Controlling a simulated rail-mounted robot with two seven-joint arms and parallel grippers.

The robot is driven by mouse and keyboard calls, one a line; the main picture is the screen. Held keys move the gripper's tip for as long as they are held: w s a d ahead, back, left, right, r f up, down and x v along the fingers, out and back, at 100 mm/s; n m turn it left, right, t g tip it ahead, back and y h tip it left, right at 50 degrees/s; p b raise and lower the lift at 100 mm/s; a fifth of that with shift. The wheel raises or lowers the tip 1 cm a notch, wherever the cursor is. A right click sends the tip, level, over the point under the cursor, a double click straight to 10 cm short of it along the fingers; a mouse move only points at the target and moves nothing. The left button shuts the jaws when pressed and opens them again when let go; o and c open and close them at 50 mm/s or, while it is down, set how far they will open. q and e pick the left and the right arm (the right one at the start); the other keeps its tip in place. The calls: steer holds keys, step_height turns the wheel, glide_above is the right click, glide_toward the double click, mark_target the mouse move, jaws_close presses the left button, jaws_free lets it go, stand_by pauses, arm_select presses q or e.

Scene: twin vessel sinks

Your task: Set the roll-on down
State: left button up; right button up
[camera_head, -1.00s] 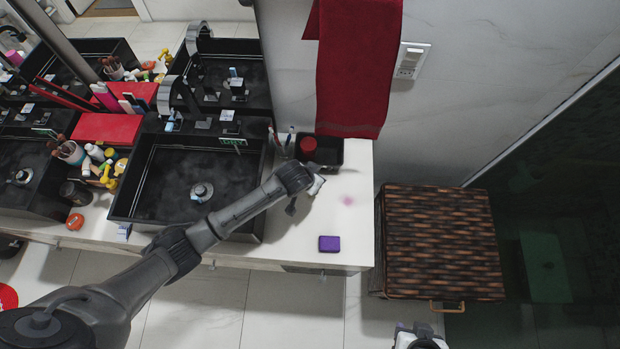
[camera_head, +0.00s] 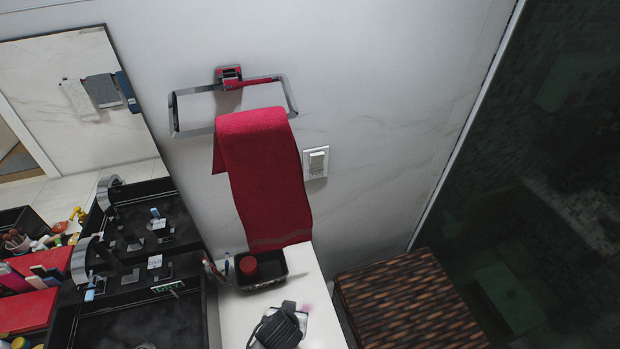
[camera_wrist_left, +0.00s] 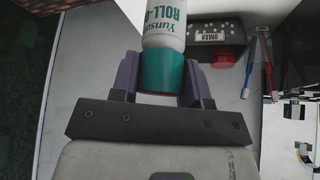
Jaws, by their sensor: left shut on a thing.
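The roll-on (camera_wrist_left: 164,28) is a white bottle with teal lettering and a teal cap. In the left wrist view, the purple fingers of my left gripper (camera_wrist_left: 160,78) are shut on its teal part. The bottle's far end is cut off at the top of that view. In the head view, a dark ribbed wrist of mine, apparently the left, hangs over the white counter (camera_head: 236,312) at the bottom edge. It hides the fingers and roll-on there. I cannot tell whether the roll-on touches the counter. My right gripper is not in view.
A black tray (camera_head: 278,284) with a red round item (camera_head: 248,266) stands just behind the wrist. Toothbrushes (camera_head: 214,268) stand left of it, near the black sink (camera_head: 135,322). A red towel (camera_head: 262,180) hangs above. A woven hamper (camera_head: 405,305) stands right of the counter.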

arm_select(q)
steer(key=s+a+r+n, duration=0.1)
steer(key=s+a+r, duration=0.1)
steer(key=s+r, duration=0.5)
steer(key=w+a+r, duration=0.5)
steer(key=a+r, duration=0.1)
steer(key=r, duration=0.6)
steer(key=w+a+r, duration=0.4)
steer(key=a+r, duration=0.2)
steer(key=r, duration=0.5)
steer(key=s+r+m+h+p, duration=0.2)
steer(key=r+m+p, duration=0.3)
steer(key=r+p, duration=0.5)
steer(key=shift+s+r+g+p, duration=0.2)
steer(key=shift+s+g+p, duration=0.3)
steer(key=shift+p, duration=4.4)
steer(key=shift+a, duration=0.1)
